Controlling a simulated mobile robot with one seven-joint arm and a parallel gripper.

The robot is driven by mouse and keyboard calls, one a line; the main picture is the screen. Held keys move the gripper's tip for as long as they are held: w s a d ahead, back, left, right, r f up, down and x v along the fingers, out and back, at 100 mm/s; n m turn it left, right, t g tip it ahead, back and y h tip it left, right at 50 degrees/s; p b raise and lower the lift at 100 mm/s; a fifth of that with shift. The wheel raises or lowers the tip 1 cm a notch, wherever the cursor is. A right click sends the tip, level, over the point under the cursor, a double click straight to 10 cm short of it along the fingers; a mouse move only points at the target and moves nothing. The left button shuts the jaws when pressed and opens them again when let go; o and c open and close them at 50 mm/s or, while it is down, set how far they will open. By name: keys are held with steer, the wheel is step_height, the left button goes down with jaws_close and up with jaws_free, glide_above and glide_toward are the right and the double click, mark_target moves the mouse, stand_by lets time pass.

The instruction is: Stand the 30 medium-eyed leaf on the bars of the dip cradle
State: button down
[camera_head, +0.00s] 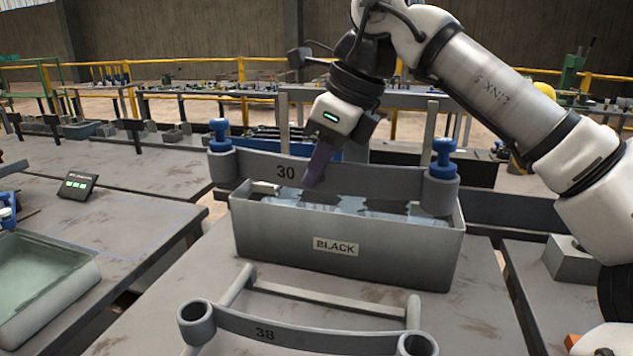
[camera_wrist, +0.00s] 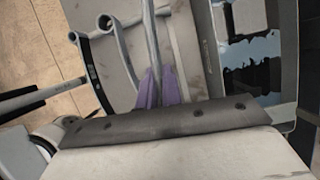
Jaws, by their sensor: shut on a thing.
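The 30 leaf (camera_head: 255,168) is a long grey curved strip marked "30", with a round eye at each end and a blue piece standing on each eye. My gripper (camera_head: 314,182) is shut on it near its middle, with purple jaws. In the wrist view the purple jaws (camera_wrist: 157,88) close at a grey bar-like edge; the leaf is hard to make out there. A frame of grey bars (camera_head: 330,299) stands in front of the tank; I cannot tell if it is the dip cradle.
A second curved leaf marked 38 (camera_head: 300,339) is at the front, by the grey bars. A glass-like tray (camera_head: 40,275) and small display (camera_head: 76,186) are at left. The bench right of the bars is clear.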

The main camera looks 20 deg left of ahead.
steer(key=w+f+p, duration=0.2)
steer(key=w+p, duration=1.6)
steer(key=w, duration=0.2)
steer(key=shift+r, duration=0.1)
